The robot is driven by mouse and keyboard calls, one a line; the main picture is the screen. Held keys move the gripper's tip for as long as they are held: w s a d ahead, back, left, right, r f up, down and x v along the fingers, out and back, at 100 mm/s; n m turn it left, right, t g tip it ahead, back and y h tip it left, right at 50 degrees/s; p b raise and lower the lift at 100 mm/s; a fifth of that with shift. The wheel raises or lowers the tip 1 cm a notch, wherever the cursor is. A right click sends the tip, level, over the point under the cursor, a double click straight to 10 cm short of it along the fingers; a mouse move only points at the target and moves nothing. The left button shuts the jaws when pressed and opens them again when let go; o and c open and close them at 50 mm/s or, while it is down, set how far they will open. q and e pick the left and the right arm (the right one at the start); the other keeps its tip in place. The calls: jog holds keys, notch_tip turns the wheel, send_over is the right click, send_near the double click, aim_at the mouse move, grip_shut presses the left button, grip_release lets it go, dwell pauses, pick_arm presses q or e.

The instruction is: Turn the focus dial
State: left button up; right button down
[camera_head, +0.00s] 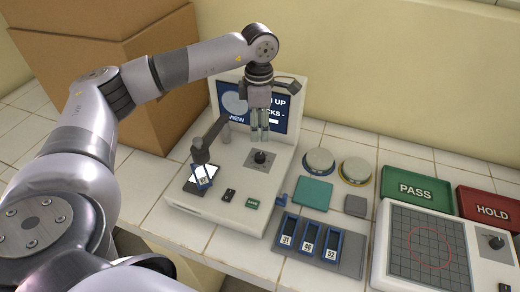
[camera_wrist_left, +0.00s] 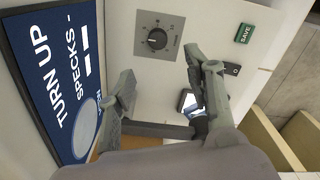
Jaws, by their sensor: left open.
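The focus dial (camera_head: 261,157) is a dark round knob on a grey plate on top of the white device (camera_head: 199,205). In the left wrist view the dial (camera_wrist_left: 157,39) shows with printed scale marks around it. My left gripper (camera_head: 260,138) points down just above the dial in the head view, apart from it as far as I can tell. In the left wrist view my left gripper (camera_wrist_left: 158,80) has its fingers spread with nothing between them. The device's screen (camera_head: 284,112) is partly hidden behind the gripper; it reads "TURN UP" and "SPECKS -" in the wrist view (camera_wrist_left: 50,70).
A green SAVE button (camera_head: 252,202) and a black switch (camera_head: 228,195) sit in front. Slide rack (camera_head: 347,262), PASS tray (camera_head: 416,188) and HOLD tray (camera_head: 490,211) lie right.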

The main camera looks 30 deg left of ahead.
aim_at(260, 155)
pick_arm(q)
jog(key=f+p, duration=0.2)
jog(key=f, duration=0.8)
jog(key=shift+w, duration=0.2)
jog(key=shift+f, duration=0.75)
pick_arm(e)
jog(key=r, duration=0.1)
jog(key=w+r, duration=0.1)
jog(key=shift+w+r, duration=0.3)
jog(key=shift+r, duration=0.05)
pick_arm(q)
jog(key=shift+c, duration=0.3)
grip_shut()
